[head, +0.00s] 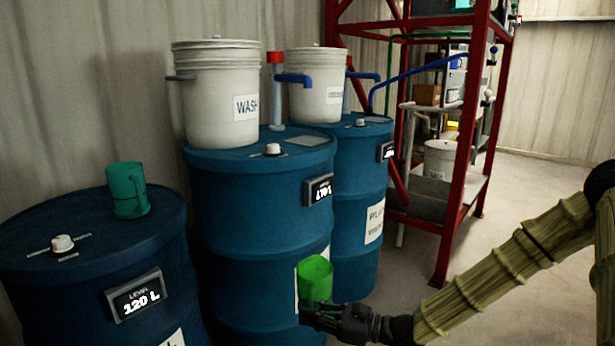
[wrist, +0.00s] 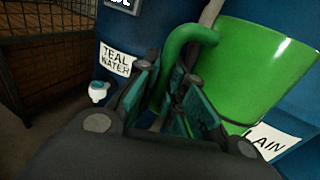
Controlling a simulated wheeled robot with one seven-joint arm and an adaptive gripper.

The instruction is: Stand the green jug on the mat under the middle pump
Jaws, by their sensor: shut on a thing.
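The green jug (head: 315,278) is held upright in front of the middle blue drum, below its top. My gripper (head: 311,312) is shut on the jug's handle. In the wrist view, the jug (wrist: 255,65) fills the upper right, and its handle (wrist: 170,62) passes between the fingers of my gripper (wrist: 170,85). On the middle drum stands a pump with a red cap (head: 276,58) and a blue spout (head: 294,79). A grey mat (head: 307,141) lies bare on that drum's top below the spout.
A teal jug (head: 128,190) stands on the left drum (head: 55,225). A white WASH bucket (head: 213,110) and a small white knob (head: 273,149) are on the middle drum (head: 240,190). The right drum (head: 352,200) has another bucket and pump. A red rack (head: 460,170) stands behind it.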

